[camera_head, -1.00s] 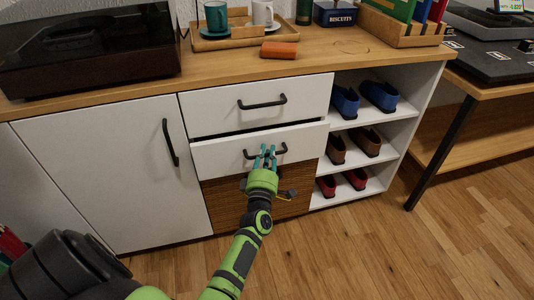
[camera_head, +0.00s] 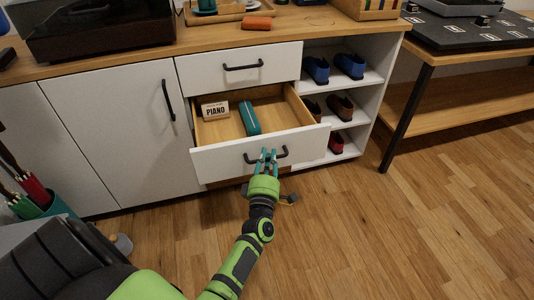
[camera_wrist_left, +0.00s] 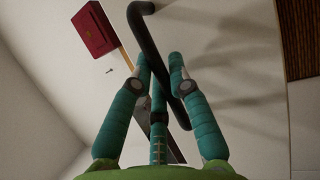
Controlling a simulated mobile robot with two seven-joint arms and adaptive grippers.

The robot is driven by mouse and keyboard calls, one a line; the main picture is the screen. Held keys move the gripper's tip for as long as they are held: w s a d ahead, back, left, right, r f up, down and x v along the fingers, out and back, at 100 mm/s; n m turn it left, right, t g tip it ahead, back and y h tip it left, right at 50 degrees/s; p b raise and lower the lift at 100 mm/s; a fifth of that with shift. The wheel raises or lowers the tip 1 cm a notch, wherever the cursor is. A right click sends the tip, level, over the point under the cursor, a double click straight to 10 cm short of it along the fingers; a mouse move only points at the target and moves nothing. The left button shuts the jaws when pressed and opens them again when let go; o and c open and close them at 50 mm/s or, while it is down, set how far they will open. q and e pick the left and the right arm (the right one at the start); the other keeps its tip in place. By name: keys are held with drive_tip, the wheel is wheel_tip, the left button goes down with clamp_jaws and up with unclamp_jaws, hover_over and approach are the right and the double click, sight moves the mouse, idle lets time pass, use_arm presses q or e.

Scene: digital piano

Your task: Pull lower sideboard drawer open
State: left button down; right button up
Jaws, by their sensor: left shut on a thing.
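The lower drawer (camera_head: 222,162) of the white sideboard is pulled well out, and its wooden inside shows. My left gripper (camera_head: 268,158) is shut on the black handle (camera_head: 282,154) of this drawer's front. In the left wrist view the teal fingers (camera_wrist_left: 160,88) close around the dark handle bar (camera_wrist_left: 145,30). Inside the drawer lie a teal case (camera_head: 249,118) and a small sign reading PIANO (camera_head: 215,110). The upper drawer (camera_head: 236,66) is shut. My right gripper is not in view.
Open shelves with shoes (camera_head: 350,65) stand right of the drawers. A closed cabinet door (camera_head: 125,125) is on the left. An umbrella holder (camera_head: 45,208) stands at the left edge. The wooden floor (camera_head: 390,230) to the right is clear.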

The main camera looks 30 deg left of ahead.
use_arm(q)
drive_tip(key=shift+s+d, duration=0.5)
drive_tip(key=shift+d, duration=0.2)
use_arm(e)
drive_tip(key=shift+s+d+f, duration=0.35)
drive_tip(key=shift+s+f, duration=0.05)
use_arm(q)
drive_tip(key=c, duration=1.1)
unclamp_jaws()
drive_tip(key=shift+c, duration=0.2)
drive_tip(key=v, duration=1.2)
